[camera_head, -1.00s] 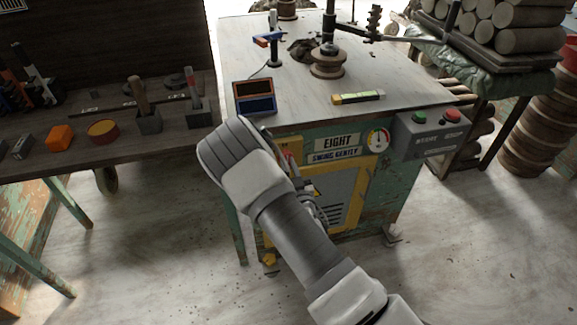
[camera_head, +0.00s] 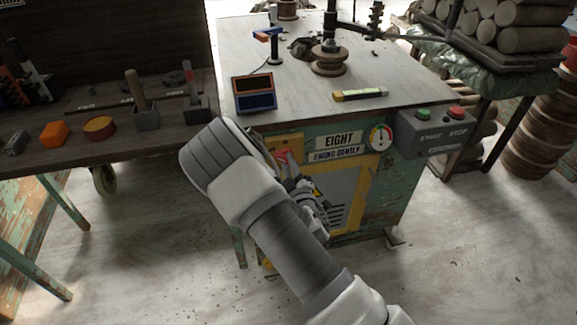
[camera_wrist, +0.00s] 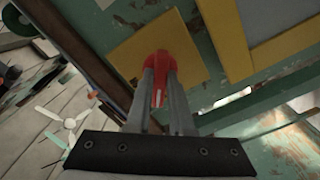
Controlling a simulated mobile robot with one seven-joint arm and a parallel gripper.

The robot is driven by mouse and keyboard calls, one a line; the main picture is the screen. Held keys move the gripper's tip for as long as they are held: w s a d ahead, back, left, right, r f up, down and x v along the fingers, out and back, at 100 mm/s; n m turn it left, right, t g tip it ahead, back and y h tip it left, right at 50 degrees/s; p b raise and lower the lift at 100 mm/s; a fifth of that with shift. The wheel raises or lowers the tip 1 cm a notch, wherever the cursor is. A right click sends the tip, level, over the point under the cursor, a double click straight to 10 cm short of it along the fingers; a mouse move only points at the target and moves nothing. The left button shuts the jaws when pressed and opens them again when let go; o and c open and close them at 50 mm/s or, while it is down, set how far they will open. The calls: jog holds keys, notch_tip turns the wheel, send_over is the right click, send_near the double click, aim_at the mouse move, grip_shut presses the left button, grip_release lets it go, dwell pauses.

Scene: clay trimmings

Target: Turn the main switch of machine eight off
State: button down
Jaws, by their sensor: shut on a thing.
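Machine eight is a worn green cabinet with an "EIGHT" sign (camera_head: 339,138) on its front. Its main switch is a red handle (camera_wrist: 165,68) on a yellow plate (camera_wrist: 135,48), seen in the wrist view. The red handle also shows in the head view (camera_head: 283,156), just left of the sign and partly hidden by my arm. My gripper (camera_wrist: 161,84) is shut on the red handle, with a finger on each side of it. In the head view my arm covers most of the gripper.
A grey box with a green start button (camera_head: 422,117) and a red stop button (camera_head: 456,112) sits at the cabinet's right corner. A dark bench (camera_head: 85,141) with tools stands at left.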

jog(key=shift+n+b, duration=0.65)
jog(key=shift+n, duration=3.05)
jog(key=c, duration=0.8)
grip_release()
jog(key=shift+s, duration=0.15)
jog(key=p+v, duration=0.3)
jog(key=v, duration=1.4)
